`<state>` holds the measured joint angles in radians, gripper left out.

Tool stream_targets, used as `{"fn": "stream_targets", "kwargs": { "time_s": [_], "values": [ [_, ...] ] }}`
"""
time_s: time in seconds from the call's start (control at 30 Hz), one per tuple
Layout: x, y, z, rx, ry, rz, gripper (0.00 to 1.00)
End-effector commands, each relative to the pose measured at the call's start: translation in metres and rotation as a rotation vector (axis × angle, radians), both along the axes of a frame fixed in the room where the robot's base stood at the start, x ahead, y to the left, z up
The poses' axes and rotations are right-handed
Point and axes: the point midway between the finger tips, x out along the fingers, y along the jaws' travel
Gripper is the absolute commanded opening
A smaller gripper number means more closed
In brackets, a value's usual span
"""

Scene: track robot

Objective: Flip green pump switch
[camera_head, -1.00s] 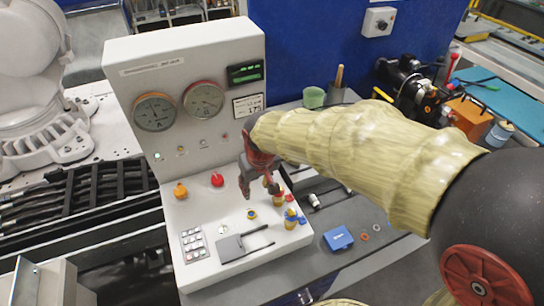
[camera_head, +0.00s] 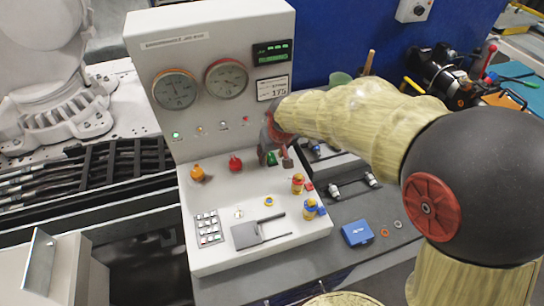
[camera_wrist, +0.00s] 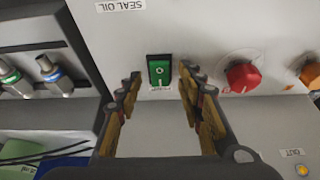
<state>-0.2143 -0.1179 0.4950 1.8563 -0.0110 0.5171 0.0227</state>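The green pump switch (camera_wrist: 159,70) is a green rocker in a black frame, on the light grey panel in the wrist view. A small label, too blurred to read surely, sits by it. In the head view part of the green switch (camera_head: 271,158) shows beside my fingers. My gripper (camera_wrist: 160,82) is open and empty in the wrist view, with one finger on each side of the switch's position in the picture. In the head view my gripper (camera_head: 275,158) is low over the rear of the sloping console. I cannot tell whether a finger touches the switch.
A red knob (camera_head: 235,163) and an orange knob (camera_head: 197,172) stand left of the switch in the head view. Gauges and a display are on the upright panel.

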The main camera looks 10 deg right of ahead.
Motion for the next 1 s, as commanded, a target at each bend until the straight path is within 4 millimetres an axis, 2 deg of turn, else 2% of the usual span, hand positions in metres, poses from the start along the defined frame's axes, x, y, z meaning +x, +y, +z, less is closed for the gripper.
{"fn": "stream_targets", "kwargs": {
  "time_s": [0.27, 0.9, 1.0],
  "values": [
    [0.0016, 0.0002, -0.0018, 0.0, -0.002, 0.0, 0.38],
    [0.0013, 0.0003, -0.0019, 0.0, -0.001, 0.0, 0.01],
    [0.0013, 0.0003, -0.0019, 0.0, -0.001, 0.0, 0.0]
  ]
}}
